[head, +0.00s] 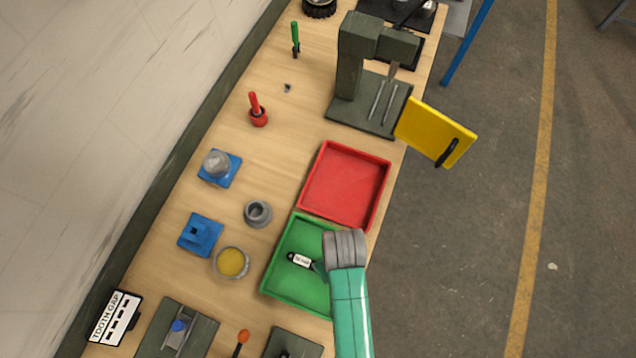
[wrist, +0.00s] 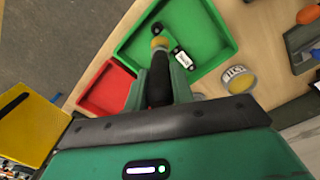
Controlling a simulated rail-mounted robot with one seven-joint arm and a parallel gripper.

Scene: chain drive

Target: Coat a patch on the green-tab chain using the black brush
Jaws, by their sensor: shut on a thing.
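My gripper (wrist: 159,78) is shut on the black brush (wrist: 157,88), whose dark handle lies between the fingers in the wrist view. Its yellowish tip (wrist: 159,43) points toward the green tray (wrist: 212,20). A small dark piece with a white label (wrist: 183,58) is in the green tray, right of the tip; the label also shows in the head view (head: 300,260). Another small black piece (wrist: 157,28) shows just beyond the tip. I cannot tell whether the tip touches anything, and no green tab is clear. In the head view my arm hides the brush.
A yellow-filled tin (head: 232,262) stands left of the green tray. The empty red tray (head: 345,185) adjoins it. A grey ring (head: 257,213), blue fixtures (head: 200,235) and a dark press with a yellow panel (head: 432,132) stand on the bench. The bench's right edge is close.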

